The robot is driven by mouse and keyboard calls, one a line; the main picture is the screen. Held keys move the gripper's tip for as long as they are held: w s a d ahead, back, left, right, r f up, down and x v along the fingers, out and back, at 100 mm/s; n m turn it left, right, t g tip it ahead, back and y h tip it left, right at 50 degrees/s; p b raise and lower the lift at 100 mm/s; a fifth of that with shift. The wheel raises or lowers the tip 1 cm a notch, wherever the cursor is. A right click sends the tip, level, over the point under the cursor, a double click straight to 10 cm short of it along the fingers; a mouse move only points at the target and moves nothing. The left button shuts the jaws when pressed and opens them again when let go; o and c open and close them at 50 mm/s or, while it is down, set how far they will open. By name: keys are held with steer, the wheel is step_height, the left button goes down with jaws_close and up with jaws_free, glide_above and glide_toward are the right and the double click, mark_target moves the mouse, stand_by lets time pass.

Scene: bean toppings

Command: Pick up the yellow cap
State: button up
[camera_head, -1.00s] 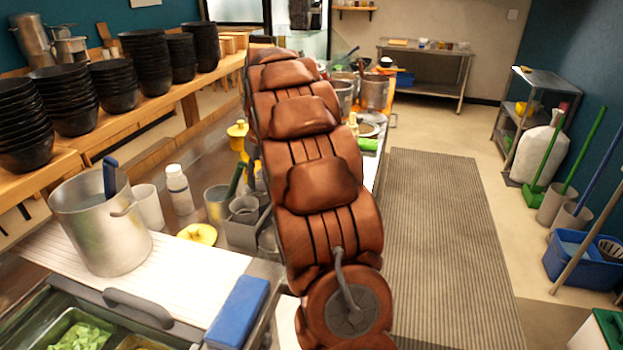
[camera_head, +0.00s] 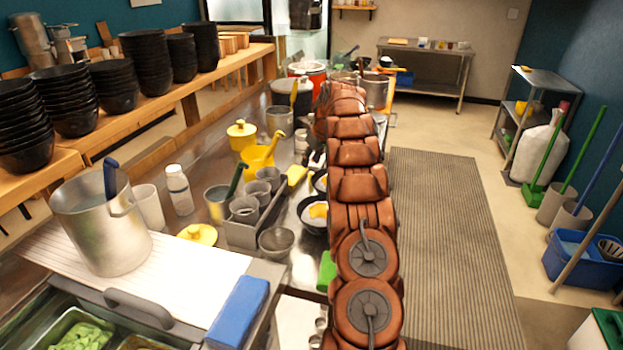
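A round yellow cap (camera_head: 198,234) with a small raised knob lies on the steel counter at the left, by the far edge of the white board. A lidded yellow pot (camera_head: 242,137) stands farther back, so there is a second yellow lid in view. My brown arm rises from the bottom and reaches away over the counter's right side, well to the right of the cap. I cannot make out my gripper; the arm hides its own far end.
A metal pot (camera_head: 100,228) stands on the white board (camera_head: 180,280), left of the cap. A white bottle (camera_head: 179,190) stands behind the cap. A grey caddy (camera_head: 240,233) with several cups and a metal bowl (camera_head: 276,243) are right of it. Stacked black bowls line the left shelf.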

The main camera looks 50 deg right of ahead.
mark_target(312, 173)
steer(key=shift+w+d+f+p, duration=0.45)
steer(key=shift+f+p, duration=0.1)
steer(key=shift+f, duration=0.8)
steer(key=shift+w+d+f+p, duration=0.4)
steer(key=shift+f+p, duration=0.2)
steer(key=shift+f, duration=0.8)
steer(key=shift+w+d+f+p, duration=0.45)
steer(key=shift+f+p, duration=0.1)
steer(key=shift+f, duration=0.8)
steer(key=shift+c, duration=0.3)
steer(key=c, duration=0.4)
